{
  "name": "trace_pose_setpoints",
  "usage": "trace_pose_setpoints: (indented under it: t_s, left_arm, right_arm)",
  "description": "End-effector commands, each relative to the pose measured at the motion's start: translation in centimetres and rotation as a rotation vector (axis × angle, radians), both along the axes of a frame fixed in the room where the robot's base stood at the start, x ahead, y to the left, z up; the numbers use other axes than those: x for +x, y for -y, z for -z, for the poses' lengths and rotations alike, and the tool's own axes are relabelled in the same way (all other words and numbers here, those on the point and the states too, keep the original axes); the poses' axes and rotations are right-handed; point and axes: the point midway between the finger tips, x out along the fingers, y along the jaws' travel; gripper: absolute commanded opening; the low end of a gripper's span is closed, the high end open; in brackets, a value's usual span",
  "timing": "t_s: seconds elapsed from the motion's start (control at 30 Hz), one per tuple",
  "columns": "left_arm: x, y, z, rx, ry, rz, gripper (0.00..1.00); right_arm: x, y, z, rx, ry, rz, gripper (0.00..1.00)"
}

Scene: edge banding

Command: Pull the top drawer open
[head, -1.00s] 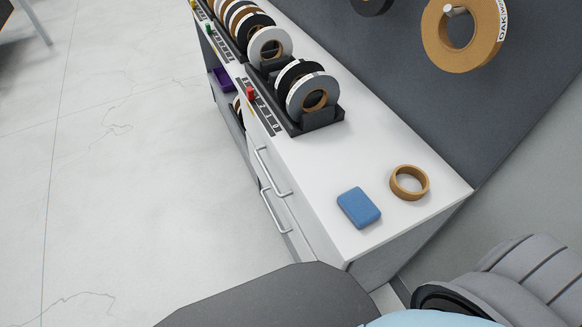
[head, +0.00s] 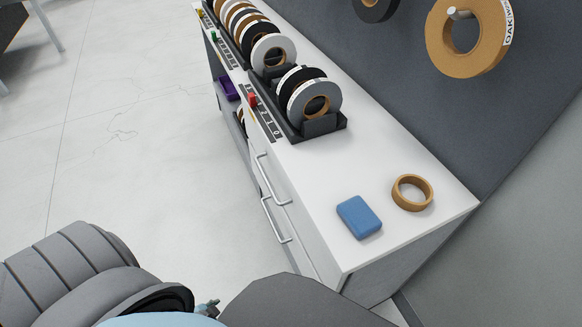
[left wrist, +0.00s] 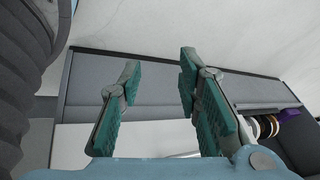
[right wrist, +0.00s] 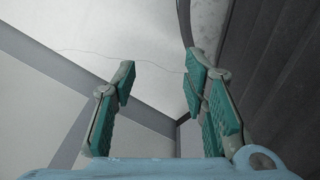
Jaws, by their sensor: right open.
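The white cabinet's top drawer has a silver bar handle (head: 272,180) in the head view. Its front looks flush with the cabinet, so it appears shut. A second bar handle (head: 276,220) sits just below. My left gripper shows only as a small tip (head: 208,308) at the bottom of the head view, well apart from the handles. In the left wrist view my left gripper (left wrist: 158,82) is open and empty, with the grey and white cabinet beyond its fingers. My right gripper (right wrist: 160,82) is open and empty in the right wrist view, facing floor and grey panels.
On the cabinet top (head: 300,165) are a blue block (head: 359,217), a brown tape ring (head: 412,193) and a black rack (head: 320,125) of tape rolls. More rolls hang on the grey wall panel. The floor (head: 130,150) left of the cabinet is clear.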

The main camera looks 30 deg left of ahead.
Motion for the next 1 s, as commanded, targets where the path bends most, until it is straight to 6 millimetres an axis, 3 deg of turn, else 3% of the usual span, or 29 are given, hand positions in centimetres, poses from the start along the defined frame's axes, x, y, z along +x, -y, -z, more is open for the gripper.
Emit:
trace_pose_setpoints:
  t_s: [0.03, 0.07, 0.1, 0.17, 0.2, 0.3, 0.4, 0.57, 0.8, 1.0]
  left_arm:
    - [4.5, -3.5, 0.7, 0.096, 0.152, 0.125, 0.31]
    - [7.7, -5.3, -0.7, 0.172, 0.266, 0.22, 0.31]
    - [11.8, -7.3, -3.3, 0.292, 0.426, 0.358, 0.31]
    - [16.8, -8.8, -8.5, 0.492, 0.666, 0.557, 0.31]
    - [19.1, -8.8, -12.2, 0.624, 0.814, 0.672, 0.31]
    - [21.4, -7.4, -19.5, 0.87, 1.082, 0.837, 0.31]
    - [22.3, -6.4, -23.0, 0.97, 1.189, 0.886, 0.31]
    - [25.3, -5.7, -24.2, 0.978, 1.199, 0.885, 0.31]
    - [31.9, -4.3, -25.1, 0.975, 1.196, 0.884, 0.31]
    - [35.0, -3.6, -25.8, 0.973, 1.192, 0.884, 0.31]
  right_arm:
    - [0.1, 0.0, 3.8, 0.0, 0.002, -0.001, 0.4]
    - [0.2, 0.0, 5.3, -0.001, 0.003, -0.002, 0.4]
    - [0.3, 0.0, 7.3, -0.001, 0.005, -0.003, 0.4]
    - [0.5, 0.1, 10.1, -0.003, 0.008, -0.005, 0.4]
    - [0.7, 0.2, 11.7, -0.004, 0.011, -0.007, 0.4]
    - [1.0, 0.6, 13.7, -0.011, 0.014, -0.011, 0.4]
    - [1.1, 1.3, 14.0, -0.02, 0.016, -0.015, 0.4]
    - [1.1, 1.7, 14.2, -0.027, 0.017, -0.02, 0.4]
    - [1.2, 1.8, 16.4, -0.032, 0.019, -0.03, 0.4]
    - [1.4, 2.4, 17.2, -0.04, 0.022, -0.04, 0.4]
